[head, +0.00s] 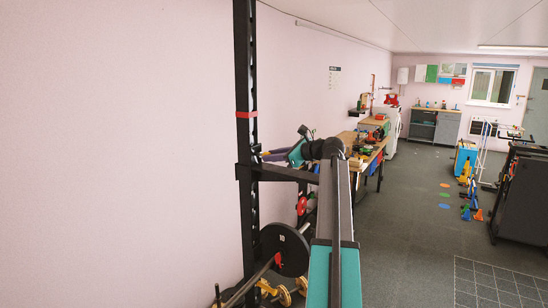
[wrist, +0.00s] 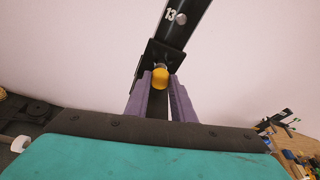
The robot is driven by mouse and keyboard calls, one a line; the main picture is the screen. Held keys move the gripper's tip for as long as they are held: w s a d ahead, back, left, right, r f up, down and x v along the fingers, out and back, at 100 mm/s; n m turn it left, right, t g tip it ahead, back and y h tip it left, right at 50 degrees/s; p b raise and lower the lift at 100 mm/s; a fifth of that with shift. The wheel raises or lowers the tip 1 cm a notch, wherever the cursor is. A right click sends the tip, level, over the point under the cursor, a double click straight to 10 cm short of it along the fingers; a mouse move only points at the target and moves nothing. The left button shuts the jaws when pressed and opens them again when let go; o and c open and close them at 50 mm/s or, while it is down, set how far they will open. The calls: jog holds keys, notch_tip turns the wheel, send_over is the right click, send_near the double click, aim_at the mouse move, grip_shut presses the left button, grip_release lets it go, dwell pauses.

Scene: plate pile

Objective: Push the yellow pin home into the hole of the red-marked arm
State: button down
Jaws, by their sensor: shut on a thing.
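The yellow pin (wrist: 160,78) shows its round knob between the purple fingertips of my gripper (wrist: 160,80) in the wrist view. The fingers are shut on it. A short bit of metal shaft shows between the knob and a black sleeve (wrist: 150,56) on a black upright marked 13 (wrist: 184,20). How deep the pin sits, and the hole itself, cannot be seen. In the head view, my gripper (head: 266,154) is at the black rack upright (head: 245,75), just above a black horizontal arm (head: 285,173). A red band (head: 246,114) circles the upright above it.
A black weight plate (head: 285,250) on a bar stands low by the rack, with yellow dumbbells (head: 284,297) on the floor. A wooden workbench (head: 366,160) with tools stands behind. Grey floor (head: 405,230) is open to the right.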

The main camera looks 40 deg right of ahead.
jog(key=shift+w+a, duration=0.15)
jog(key=shift+w, duration=0.55)
jog(key=c, duration=1.4)
grip_release()
jog(key=shift+c, duration=0.2)
jog(key=shift+s, duration=0.1)
jog(key=shift+s+r+b, duration=0.1)
jog(key=shift+s+b, duration=0.25)
jog(key=shift+s, duration=0.15)
jog(key=b+v, duration=0.4)
jog(key=v, duration=0.8)
jog(key=shift+s+r+b, duration=0.2)
jog(key=shift+s+b, duration=0.05)
jog(key=shift+b, duration=0.05)
